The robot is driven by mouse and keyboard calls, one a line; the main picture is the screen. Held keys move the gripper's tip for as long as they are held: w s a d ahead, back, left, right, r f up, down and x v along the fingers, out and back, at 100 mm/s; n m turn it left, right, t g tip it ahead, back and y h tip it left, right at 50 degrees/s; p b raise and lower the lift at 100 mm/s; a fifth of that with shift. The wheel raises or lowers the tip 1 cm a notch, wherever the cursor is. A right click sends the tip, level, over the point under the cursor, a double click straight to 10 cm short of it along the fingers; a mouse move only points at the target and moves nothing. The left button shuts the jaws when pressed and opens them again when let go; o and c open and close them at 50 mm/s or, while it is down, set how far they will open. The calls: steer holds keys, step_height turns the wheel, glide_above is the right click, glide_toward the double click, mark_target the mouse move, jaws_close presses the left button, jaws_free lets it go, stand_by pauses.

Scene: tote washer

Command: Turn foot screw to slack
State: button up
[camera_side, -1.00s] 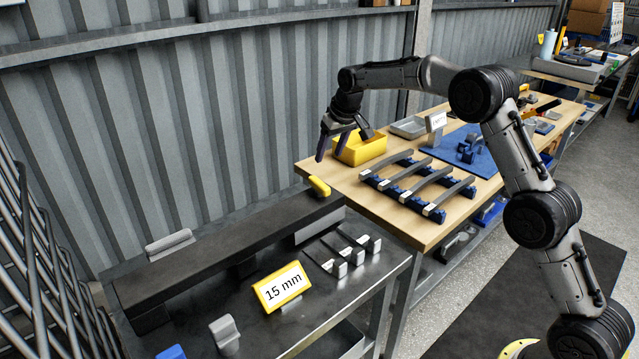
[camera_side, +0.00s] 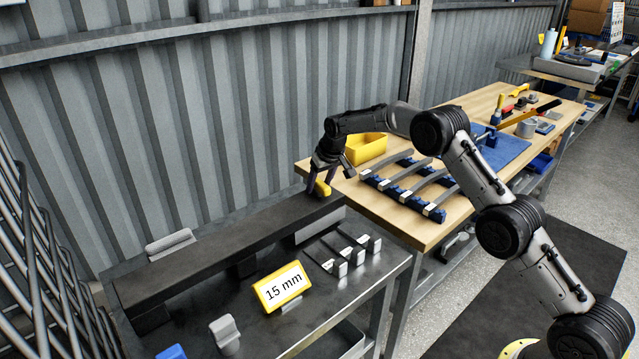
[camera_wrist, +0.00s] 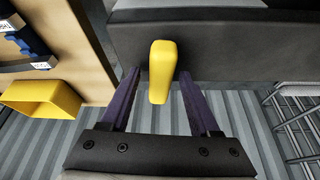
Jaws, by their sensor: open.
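A yellow handle (camera_side: 323,188), which I take to be the foot screw's grip, sits at the far right end of a long dark beam (camera_side: 230,232). It also shows in the wrist view (camera_wrist: 162,70), upright in the picture. My gripper (camera_side: 319,185) is open, with its fingers down at the handle. In the wrist view the two dark purple fingers (camera_wrist: 159,78) stand on either side of the handle, with a gap on each side. Any screw thread or foot below the handle is hidden.
A wooden bench (camera_side: 425,232) with a yellow bin (camera_side: 366,150) and a rack of grey bars (camera_side: 407,186) lies right of the beam. Metal hooks (camera_side: 342,254) and a "15 mm" sign (camera_side: 283,287) stand on the steel table. A corrugated wall is close behind.

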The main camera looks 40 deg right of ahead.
jaws_close()
stand_by(0.3)
steer(key=shift+n+y, duration=0.3)
steer(key=shift+n, duration=0.6)
jaws_free()
